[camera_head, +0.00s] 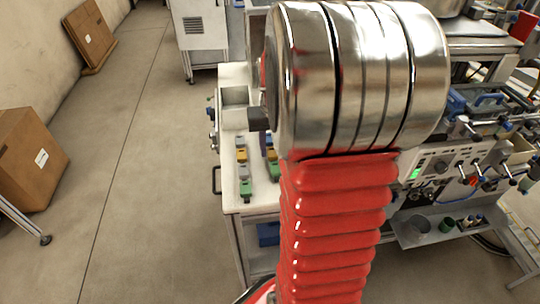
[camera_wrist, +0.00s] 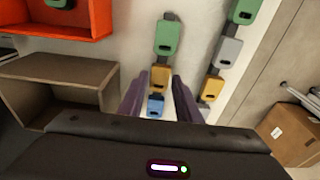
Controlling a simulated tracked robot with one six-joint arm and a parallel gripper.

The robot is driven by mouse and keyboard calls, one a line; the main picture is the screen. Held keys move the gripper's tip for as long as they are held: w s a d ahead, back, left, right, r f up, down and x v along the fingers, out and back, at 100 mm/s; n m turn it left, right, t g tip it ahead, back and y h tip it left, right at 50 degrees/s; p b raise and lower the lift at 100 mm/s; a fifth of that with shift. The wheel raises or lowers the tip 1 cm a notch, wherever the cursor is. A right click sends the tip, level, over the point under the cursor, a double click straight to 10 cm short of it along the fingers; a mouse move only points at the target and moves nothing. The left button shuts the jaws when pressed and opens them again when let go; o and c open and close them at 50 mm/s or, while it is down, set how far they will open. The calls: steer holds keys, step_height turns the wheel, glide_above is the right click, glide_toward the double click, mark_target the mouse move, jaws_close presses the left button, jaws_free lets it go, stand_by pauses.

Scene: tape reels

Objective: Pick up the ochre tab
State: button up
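Two ochre tabs show in the wrist view. One ochre tab (camera_wrist: 160,77) appears between my fingertips, with a green tab (camera_wrist: 168,37) above it and a blue tab (camera_wrist: 156,104) below it in the picture. The other ochre tab (camera_wrist: 211,88) is in the row to the right, below a grey tab (camera_wrist: 228,50) and a green tab (camera_wrist: 242,11). In the head view one ochre tab (camera_head: 241,156) lies in the left row and another (camera_head: 271,155) in the right row. My gripper (camera_wrist: 161,78) is open. I cannot tell its height above the tab.
An orange-red bin (camera_wrist: 104,20) and an open brown compartment (camera_wrist: 62,72) lie left of the tabs. The pale bench (camera_head: 229,192) ends just left of the tab rows, with open floor beyond. Cardboard boxes (camera_head: 32,160) stand far left.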

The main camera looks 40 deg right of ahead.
steer(key=c, duration=0.7)
step_height(320, 180, up, 10)
stand_by(0.5)
stand_by(0.4)
